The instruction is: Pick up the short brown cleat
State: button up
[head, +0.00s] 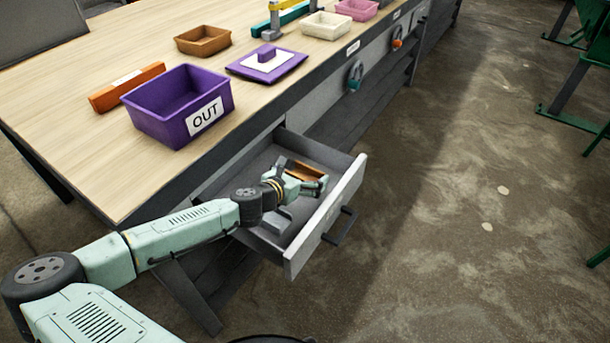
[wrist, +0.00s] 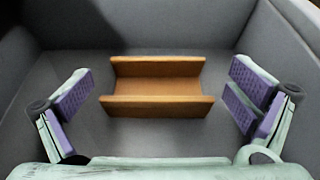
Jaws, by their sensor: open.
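The short brown cleat (wrist: 157,87) is a channel-shaped piece with two raised long sides, lying on the floor of the open grey drawer (head: 338,213). In the head view the cleat (head: 305,170) shows partly behind my gripper (head: 308,187). My gripper is inside the drawer, low over its floor. In the wrist view my gripper (wrist: 160,108) is open, with one purple-padded finger beyond each end of the cleat. There is a gap between each finger and the cleat, so nothing is held.
Drawer walls (wrist: 22,72) surround my gripper closely.

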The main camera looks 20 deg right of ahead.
aim_at(309, 169)
jog(key=x, duration=0.4)
jog(key=shift+w+p, duration=0.1)
jog(key=shift+p, duration=0.3)
jog(key=shift+c, duration=0.4)
jog(key=c, duration=1)
